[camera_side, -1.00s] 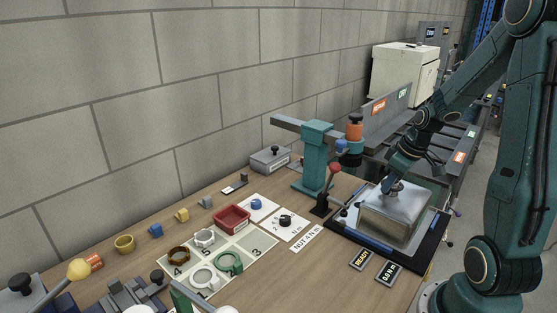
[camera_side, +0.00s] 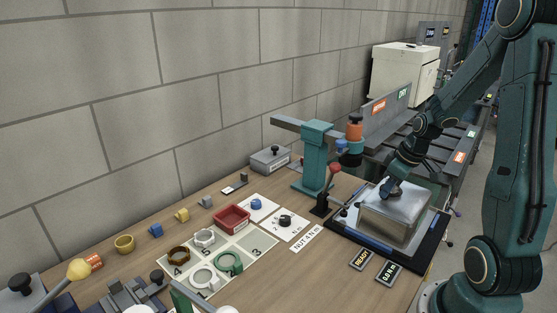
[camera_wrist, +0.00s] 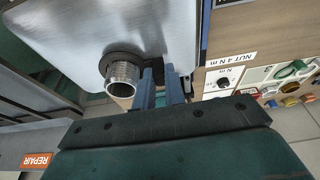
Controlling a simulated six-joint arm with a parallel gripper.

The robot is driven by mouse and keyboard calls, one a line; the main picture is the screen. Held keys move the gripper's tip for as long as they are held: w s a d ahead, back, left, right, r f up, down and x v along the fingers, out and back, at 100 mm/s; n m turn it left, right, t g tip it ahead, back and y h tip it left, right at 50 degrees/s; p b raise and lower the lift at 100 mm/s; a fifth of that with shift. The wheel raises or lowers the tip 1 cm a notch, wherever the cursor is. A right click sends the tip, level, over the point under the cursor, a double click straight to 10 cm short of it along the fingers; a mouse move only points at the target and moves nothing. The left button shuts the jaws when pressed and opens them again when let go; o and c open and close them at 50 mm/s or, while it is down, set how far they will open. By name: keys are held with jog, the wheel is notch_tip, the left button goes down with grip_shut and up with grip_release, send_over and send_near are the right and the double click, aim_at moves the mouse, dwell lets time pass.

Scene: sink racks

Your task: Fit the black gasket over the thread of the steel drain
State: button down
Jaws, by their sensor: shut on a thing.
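The steel drain (camera_wrist: 123,74) is a bright threaded tube standing out from the underside of the upturned steel sink (camera_wrist: 85,22); the sink also shows in the side view (camera_side: 408,212). The black gasket (camera_wrist: 108,61) is a dark ring around the foot of the thread, close to the sink's face; whether it lies fully flat cannot be told. My gripper (camera_wrist: 160,76) is beside the drain, its two blue fingers nearly together at the gasket's edge and shut on it. In the side view my gripper (camera_side: 389,189) is low over the sink's top and largely hides the drain.
The sink sits on a black mat (camera_side: 431,253). A green press stand (camera_side: 315,160) and a red-knobbed lever (camera_side: 335,169) stand to its left. A red tray (camera_side: 232,218) and several nuts and rings lie farther left. Table in front of the labels is clear.

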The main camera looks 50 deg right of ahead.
jog(key=shift+f, duration=0.25)
dwell(0.4)
jog(key=c, duration=1.4)
grip_release()
jog(key=shift+r, duration=0.1)
jog(key=shift+s+d+r, duration=0.1)
jog(key=shift+r, duration=0.25)
jog(key=v, duration=1.3)
jog(key=shift+a, duration=0.2)
